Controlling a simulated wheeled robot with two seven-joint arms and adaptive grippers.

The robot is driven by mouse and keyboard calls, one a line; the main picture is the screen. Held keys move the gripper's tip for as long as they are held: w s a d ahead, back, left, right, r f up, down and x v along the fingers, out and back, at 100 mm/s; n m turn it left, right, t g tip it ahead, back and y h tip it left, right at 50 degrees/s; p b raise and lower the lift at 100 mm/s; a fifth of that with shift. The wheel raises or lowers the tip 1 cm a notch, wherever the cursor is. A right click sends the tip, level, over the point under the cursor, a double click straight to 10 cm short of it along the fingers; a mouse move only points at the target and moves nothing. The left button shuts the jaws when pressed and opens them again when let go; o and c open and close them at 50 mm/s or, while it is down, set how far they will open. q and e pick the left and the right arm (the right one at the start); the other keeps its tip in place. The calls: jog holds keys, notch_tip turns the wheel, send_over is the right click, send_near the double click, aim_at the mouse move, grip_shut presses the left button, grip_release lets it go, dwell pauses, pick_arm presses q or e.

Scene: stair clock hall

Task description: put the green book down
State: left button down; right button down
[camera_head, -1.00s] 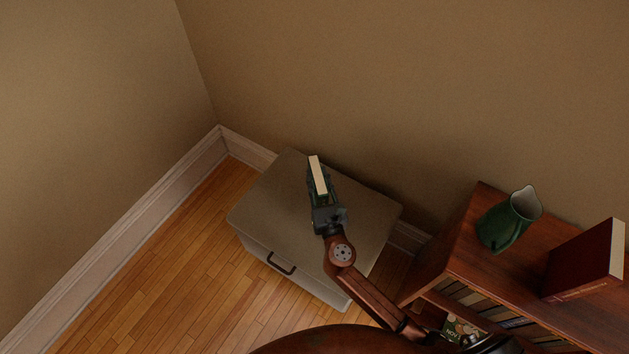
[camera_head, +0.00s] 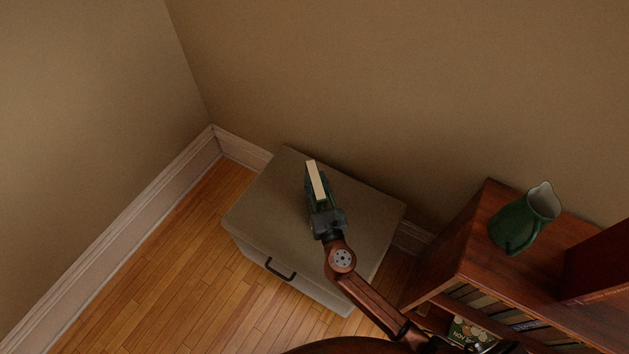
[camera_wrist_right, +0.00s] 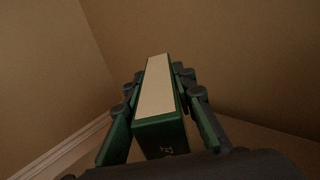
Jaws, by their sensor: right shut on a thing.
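The green book (camera_head: 317,181) is in my right gripper (camera_head: 318,194), over the grey-beige chest (camera_head: 262,200) in the corner. The book stands on edge, its pale page edge facing up in the head view. In the right wrist view, the green book (camera_wrist_right: 160,132) shows its green spine end toward the camera. The fingers of my right gripper (camera_wrist_right: 160,97) close on both its sides. I cannot tell whether the book's lower edge touches the chest top. My left gripper is not in view.
A wooden bookcase (camera_head: 455,245) stands at the right with a green jug (camera_head: 520,222) and a red book (camera_head: 600,268) on top. Walls close in behind the chest. The chest top is otherwise bare. Wooden floor (camera_head: 190,270) lies free at left.

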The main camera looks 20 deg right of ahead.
aim_at(322, 203)
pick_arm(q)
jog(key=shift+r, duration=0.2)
pick_arm(e)
jog(key=c, duration=2)
grip_release()
jog(key=shift+f, duration=0.1)
jog(key=shift+c, duration=0.2)
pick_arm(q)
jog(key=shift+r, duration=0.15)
pick_arm(e)
jog(key=o, duration=0.4)
jog(key=s, duration=0.4)
jog(key=s+a+p, duration=0.1)
jog(key=s, duration=0.3)
jog(key=s+p, duration=0.1)
jog(key=s, duration=0.3)
jog(key=shift+a, duration=0.3)
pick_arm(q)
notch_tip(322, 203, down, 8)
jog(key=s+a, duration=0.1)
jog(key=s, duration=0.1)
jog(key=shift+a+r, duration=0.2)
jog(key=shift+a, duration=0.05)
